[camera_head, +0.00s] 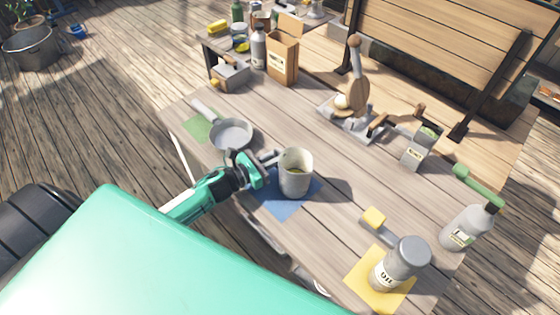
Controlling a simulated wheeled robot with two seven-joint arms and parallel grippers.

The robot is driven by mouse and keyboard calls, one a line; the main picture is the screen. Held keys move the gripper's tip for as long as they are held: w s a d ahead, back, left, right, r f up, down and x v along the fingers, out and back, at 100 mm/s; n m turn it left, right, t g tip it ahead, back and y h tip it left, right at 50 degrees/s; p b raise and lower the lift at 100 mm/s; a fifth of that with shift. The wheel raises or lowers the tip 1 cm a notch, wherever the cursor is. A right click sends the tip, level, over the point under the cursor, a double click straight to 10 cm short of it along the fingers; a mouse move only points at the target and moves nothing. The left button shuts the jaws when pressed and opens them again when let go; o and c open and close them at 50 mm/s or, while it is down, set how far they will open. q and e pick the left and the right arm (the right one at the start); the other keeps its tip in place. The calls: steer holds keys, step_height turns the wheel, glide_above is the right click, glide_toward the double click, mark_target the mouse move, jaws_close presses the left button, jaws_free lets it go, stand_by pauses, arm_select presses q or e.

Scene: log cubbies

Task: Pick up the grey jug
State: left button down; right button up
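A grey jug (295,174), pale and open at the top, is at the middle of the wooden table, upright over a blue mat (277,204). My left gripper (271,163) is at the jug's left side, with its fingertips against or very close to the wall. Whether the fingers are closed on the jug cannot be told, as the jug and the gripper body hide part of them. The jug's handle is not clearly visible. My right gripper is not in view.
A grey pan (231,135) lies just behind my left gripper. A grey oil canister (399,266) stands on a yellow mat (367,283) at front right. A scale-like metal device (351,121), a carton (283,58) and bottles stand farther back. Bare planks lie right of the jug.

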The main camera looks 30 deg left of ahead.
arm_select(q)
step_height(320, 180, up, 20)
steer(key=shift+f+b, duration=0.15)
steer(key=shift+b, duration=0.2)
stand_by(0.6)
steer(key=shift+f, duration=0.1)
